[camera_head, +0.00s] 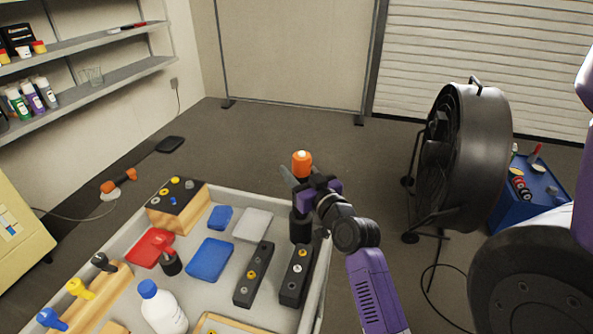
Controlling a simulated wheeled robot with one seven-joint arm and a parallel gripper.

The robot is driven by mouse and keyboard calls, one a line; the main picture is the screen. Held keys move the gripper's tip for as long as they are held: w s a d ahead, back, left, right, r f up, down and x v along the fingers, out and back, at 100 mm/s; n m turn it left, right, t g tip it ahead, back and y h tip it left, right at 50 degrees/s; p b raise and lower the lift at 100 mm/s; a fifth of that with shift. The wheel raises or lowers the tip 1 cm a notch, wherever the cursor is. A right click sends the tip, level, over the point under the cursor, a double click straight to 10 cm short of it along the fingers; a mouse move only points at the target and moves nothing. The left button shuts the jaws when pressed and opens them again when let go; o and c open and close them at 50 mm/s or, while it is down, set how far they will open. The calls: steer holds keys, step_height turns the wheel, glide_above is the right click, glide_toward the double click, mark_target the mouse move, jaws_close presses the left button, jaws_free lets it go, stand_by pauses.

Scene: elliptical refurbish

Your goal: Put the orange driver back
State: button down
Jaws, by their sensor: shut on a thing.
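The orange driver (302,160) shows as an orange handle with a pale top. It stands roughly upright at the right end of the grey workbench tray (318,268). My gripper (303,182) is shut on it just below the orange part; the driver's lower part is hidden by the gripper. A dark cylindrical shape shows directly below the gripper; I cannot tell whether it belongs to the driver. At the front left, a wooden rack (112,283) holds similar drivers: a blue one (47,318), a yellow one (79,288) and a black one (102,262).
The tray also holds a white bottle with a blue cap (163,308), blue trays (210,259), a red tray (146,247), dark blocks (254,275) and a wooden box (178,206). A large black fan (470,150) stands on the right.

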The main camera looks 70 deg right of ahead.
steer(key=shift+f+b, duration=0.35)
steer(key=shift+f, duration=0.05)
steer(key=shift+f+b, duration=0.35)
steer(key=shift+b, duration=0.05)
stand_by(0.4)
steer(key=c, duration=0.8)
jaws_free()
steer(key=shift+c, duration=0.2)
steer(key=shift+o, duration=0.9)
steer(key=shift+f, duration=0.1)
